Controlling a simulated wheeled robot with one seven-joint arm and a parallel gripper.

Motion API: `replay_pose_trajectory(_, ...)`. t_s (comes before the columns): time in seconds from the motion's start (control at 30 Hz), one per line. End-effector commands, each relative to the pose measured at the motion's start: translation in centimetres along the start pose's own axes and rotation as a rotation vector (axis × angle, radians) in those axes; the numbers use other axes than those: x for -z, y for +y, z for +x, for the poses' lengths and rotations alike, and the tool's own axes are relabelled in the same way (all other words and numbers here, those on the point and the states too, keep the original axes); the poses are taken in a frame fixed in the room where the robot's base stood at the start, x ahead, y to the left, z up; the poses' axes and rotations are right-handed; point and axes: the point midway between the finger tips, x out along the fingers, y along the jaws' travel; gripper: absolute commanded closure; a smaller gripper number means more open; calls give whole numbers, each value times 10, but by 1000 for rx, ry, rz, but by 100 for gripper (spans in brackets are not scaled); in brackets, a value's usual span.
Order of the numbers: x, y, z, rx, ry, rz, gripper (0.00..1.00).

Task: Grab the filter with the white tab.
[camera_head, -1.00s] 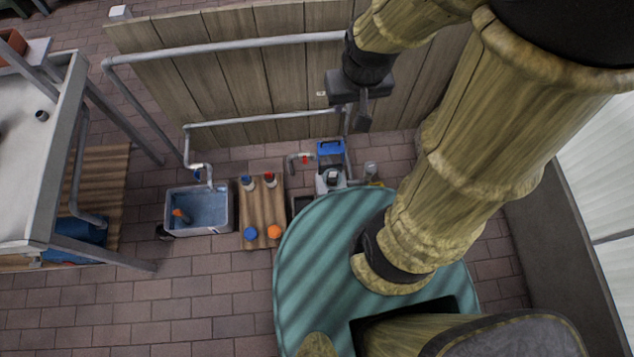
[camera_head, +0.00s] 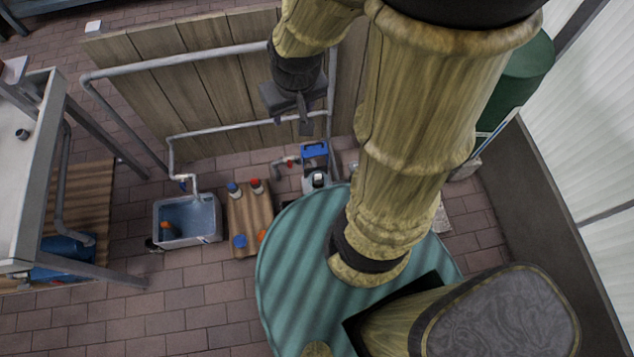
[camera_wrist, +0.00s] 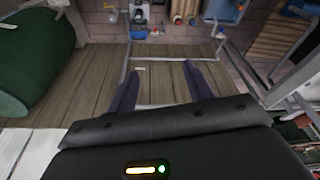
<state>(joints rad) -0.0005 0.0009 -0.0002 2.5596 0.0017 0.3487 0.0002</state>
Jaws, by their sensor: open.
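I cannot single out a filter with a white tab; the likely small parts are too small to tell. On a wooden board (camera_head: 250,212) on the floor stand a blue-topped white piece (camera_head: 234,189) and a red-topped white piece (camera_head: 257,186). A blue piece (camera_head: 240,241) and an orange piece (camera_head: 262,236) lie at its near end, the orange one partly hidden by my base. My gripper (camera_head: 305,128) is open and empty, high by the wooden panel and well away from the board. Its spread fingers (camera_wrist: 160,88) show in the wrist view.
A water-filled grey basin (camera_head: 188,238) with an orange item inside stands left of the board. Grey pipe rails (camera_head: 225,128) cross before the wooden panel (camera_head: 150,70). A metal table (camera_head: 30,180) is at left.

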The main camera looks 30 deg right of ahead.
Motion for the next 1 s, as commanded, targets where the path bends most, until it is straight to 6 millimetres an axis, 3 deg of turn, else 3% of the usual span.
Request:
replay_pose_trajectory(0.17, 5, -8, 30, 17, 8, 34, 46)
replay_pose_trajectory(0.27, 12, -17, 64, 35, 20, 80, 46)
replay_pose_trajectory(0.67, 42, -54, 239, 48, 99, 355, 46)
replay_pose_trajectory(1.0, 44, -66, 394, -50, 190, 571, 46)
